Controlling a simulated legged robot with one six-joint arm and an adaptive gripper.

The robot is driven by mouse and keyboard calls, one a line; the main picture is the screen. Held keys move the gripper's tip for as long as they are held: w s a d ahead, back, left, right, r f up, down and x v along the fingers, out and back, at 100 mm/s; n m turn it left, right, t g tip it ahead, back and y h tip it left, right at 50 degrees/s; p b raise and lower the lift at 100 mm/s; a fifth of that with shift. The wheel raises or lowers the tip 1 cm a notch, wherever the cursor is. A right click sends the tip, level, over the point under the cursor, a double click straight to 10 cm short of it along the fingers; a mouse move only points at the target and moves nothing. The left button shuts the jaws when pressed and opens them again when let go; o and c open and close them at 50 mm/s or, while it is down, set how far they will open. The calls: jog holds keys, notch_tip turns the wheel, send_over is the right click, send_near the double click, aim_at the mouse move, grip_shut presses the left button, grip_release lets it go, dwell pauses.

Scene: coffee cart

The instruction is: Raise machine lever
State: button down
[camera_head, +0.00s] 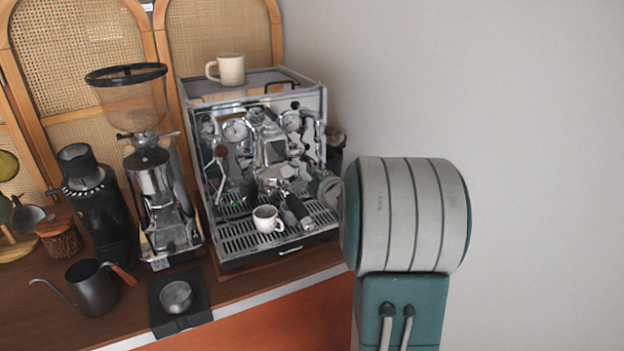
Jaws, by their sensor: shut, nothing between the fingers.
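The chrome espresso machine (262,260) stands on the wooden counter, left of my arm. Its shiny front carries a group head (272,150) in the middle, where reflections make the lever hard to pick out. A small dark-red knob (220,152) shows at the left of the front. A black handle (297,209) angles down and forward below the group head. A white cup (266,219) is at the drip tray (232,238). My arm's thick grey and teal link stands at the right, beside the machine. My gripper is not visible.
A white mug (231,70) sits on top of the machine. A grinder (160,190) with a clear hopper stands at its left. A kettle (92,288) and a metal cup (176,296) on a black mat are at the front left. A plain wall fills the right.

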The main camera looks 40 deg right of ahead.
jog(key=shift+r, duration=0.8)
jog(key=a+f+v, duration=0.1)
jog(key=v, duration=0.8)
jog(key=shift+s+a, duration=0.2)
jog(key=shift+a, duration=0.25)
